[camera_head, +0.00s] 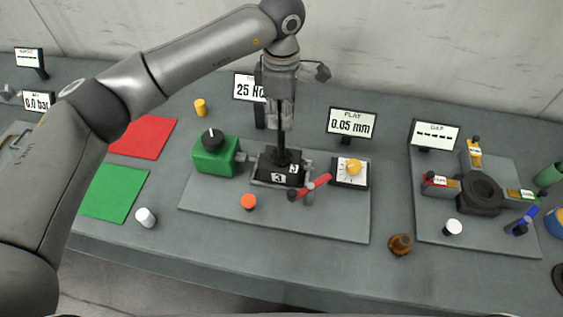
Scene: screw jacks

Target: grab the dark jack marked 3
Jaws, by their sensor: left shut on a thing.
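The dark jack marked 3 (274,166) is a black block with white labels reading 3, with a thin dark stem rising from its top. It sits in a grey fixture on the middle plate, between a green box (213,157) and a white dial (350,171). My left gripper (281,119) points straight down above the block and is shut on the jack, at its stem. The exact contact between fingers and stem is small and hard to see. The jack looks upright. My right gripper is not in view.
A red-handled lever (312,187) and an orange knob (249,202) are close to the jack. A display reading 25 (249,88) stands just behind my gripper. Red (143,137) and green (114,192) mats lie to the left, both empty. Another plate (478,233) is at right.

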